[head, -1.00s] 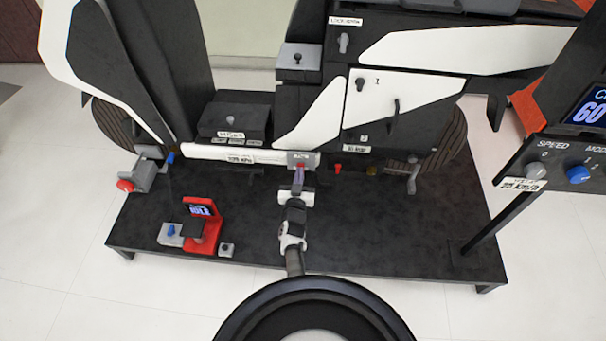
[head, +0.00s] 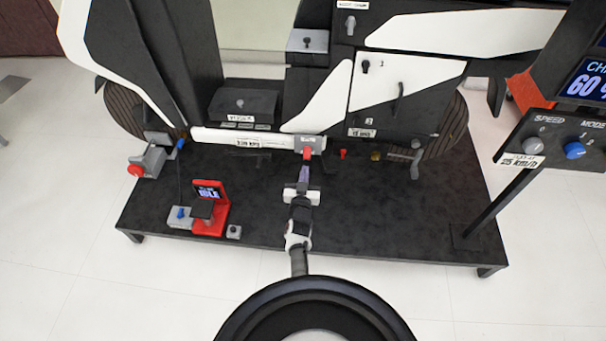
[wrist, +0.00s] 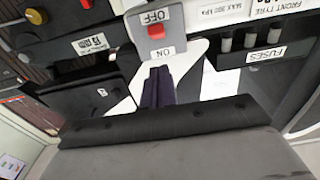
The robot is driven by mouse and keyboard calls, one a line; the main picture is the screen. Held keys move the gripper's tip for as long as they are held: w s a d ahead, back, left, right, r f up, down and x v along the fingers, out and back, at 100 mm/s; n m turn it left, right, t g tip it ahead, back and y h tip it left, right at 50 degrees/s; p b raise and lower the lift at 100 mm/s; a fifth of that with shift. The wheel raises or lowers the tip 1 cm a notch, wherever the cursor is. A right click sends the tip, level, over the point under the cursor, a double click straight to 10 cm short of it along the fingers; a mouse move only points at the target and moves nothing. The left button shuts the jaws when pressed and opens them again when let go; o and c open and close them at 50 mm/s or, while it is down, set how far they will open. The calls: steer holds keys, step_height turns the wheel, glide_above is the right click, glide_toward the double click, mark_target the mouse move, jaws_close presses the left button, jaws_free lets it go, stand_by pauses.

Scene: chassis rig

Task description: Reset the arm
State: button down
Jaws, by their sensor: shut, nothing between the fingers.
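My gripper (head: 304,172) is in front of the chassis, above the black platform, with its fingers together and nothing between them. In the wrist view the dark fingers (wrist: 157,88) point at a grey switch box (wrist: 146,22) with a red rocker (wrist: 156,31) and the words OFF and ON. The head view shows the red rocker (head: 307,153) just beyond the fingertips. In the head view they look apart by a small gap. I cannot tell for sure whether they touch.
A red stand with a small screen (head: 211,208) and a grey block with a blue knob (head: 181,215) stand on the platform (head: 370,230) at left. A grey valve with a red knob (head: 137,170) is at the left edge. A control panel (head: 560,140) stands at right.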

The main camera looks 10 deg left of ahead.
steer(key=shift+s, duration=0.35)
stand_by(0.3)
